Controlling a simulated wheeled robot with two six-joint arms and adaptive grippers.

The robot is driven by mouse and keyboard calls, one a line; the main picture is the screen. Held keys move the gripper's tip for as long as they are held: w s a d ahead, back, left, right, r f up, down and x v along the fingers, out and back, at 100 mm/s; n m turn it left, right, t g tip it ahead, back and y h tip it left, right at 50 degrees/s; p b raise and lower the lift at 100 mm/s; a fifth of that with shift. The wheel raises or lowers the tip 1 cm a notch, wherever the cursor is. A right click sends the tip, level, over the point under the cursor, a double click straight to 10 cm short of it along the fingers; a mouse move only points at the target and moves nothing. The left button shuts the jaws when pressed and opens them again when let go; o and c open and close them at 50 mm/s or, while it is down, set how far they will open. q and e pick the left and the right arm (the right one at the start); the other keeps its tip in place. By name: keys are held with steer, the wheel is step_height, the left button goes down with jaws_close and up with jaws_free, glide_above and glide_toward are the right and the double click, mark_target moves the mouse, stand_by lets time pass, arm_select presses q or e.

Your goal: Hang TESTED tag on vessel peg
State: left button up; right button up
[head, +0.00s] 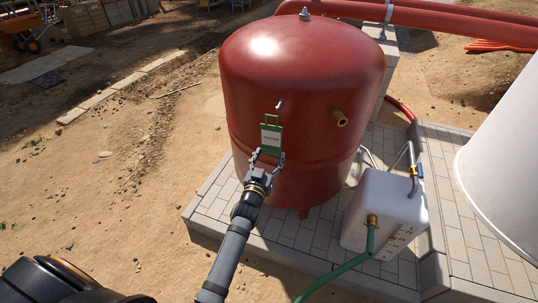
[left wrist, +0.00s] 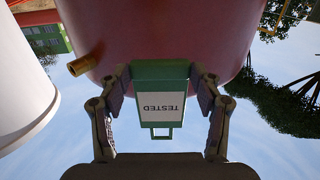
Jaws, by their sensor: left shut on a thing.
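The green-framed tag (head: 271,138) with a white TESTED label is upright in front of the red vessel (head: 300,70). My left gripper (head: 267,156) is shut on its lower part, one finger at each side edge. The small pale vessel peg (head: 279,104) shows just above the tag's top loop and looks clear of it. I cannot tell how far the tag stands from the vessel wall. In the left wrist view the tag (left wrist: 160,98) appears upside down between the fingers (left wrist: 161,82), its loop at the bottom. The peg is not visible there. My right gripper is not in view.
A brass fitting (head: 340,119) sticks out of the vessel to the right of the tag. A white container (head: 384,212) with a green hose (head: 345,262) stands on the paved plinth (head: 285,238). A large white tank (head: 505,160) is at the right. Open sandy ground lies left.

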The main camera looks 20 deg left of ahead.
mark_target(270, 153)
arm_select(q)
steer(key=shift+w+b, duration=0.15)
steer(key=shift+b, duration=0.15)
steer(key=w+b, duration=0.1)
steer(key=w, duration=0.2)
steer(key=shift+a, duration=0.1)
steer(key=shift+w+b, duration=0.45)
steer(key=shift+w, duration=0.3)
steer(key=shift+r, duration=0.1)
steer(key=shift+w, duration=0.25)
